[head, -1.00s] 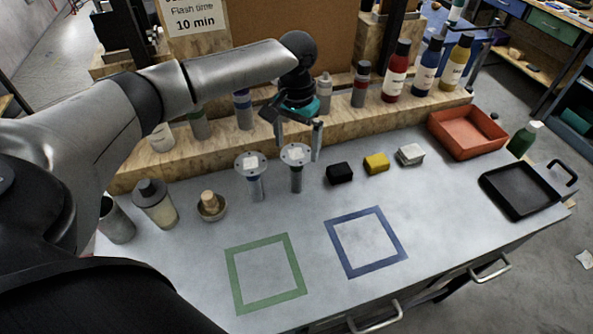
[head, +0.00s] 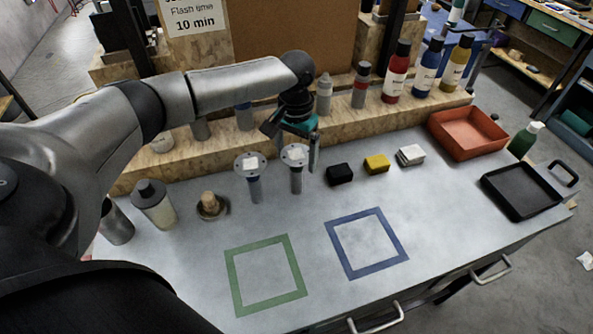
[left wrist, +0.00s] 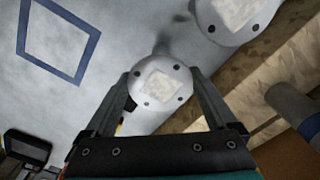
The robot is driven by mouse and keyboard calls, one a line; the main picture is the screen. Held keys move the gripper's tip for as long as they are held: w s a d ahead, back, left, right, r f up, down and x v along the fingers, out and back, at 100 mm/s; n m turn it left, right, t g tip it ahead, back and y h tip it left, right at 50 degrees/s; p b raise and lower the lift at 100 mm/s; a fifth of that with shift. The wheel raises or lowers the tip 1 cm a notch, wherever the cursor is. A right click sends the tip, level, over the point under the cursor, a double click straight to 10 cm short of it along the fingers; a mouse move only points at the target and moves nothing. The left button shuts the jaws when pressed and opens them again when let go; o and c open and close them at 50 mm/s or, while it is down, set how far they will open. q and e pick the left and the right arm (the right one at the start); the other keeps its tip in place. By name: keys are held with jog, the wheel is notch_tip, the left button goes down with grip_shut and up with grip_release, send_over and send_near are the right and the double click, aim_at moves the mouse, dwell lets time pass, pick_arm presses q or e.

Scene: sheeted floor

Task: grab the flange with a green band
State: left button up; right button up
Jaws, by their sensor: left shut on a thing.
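Two grey flanges with round, bolted tops and pale square labels stand upright on the bench. The left flange (head: 252,168) shows a bluish band under its top. The right flange (head: 296,158) is the one at my left gripper (head: 292,146); its band colour is not clear to me. In the left wrist view my left gripper (left wrist: 160,78) has a finger on each side of this flange (left wrist: 162,85), shut on it just under its top. The other flange (left wrist: 230,14) stands beside it, free. No green band shows clearly on either flange. My right gripper is not in view.
A green square outline (head: 230,270) and a blue square outline (head: 397,242) mark clear bench in front. Black (head: 339,174), yellow (head: 376,164) and white (head: 411,155) blocks sit right of the flanges. A wooden ledge (head: 200,160) with bottles runs behind.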

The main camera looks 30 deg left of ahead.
pick_arm(q)
grip_shut()
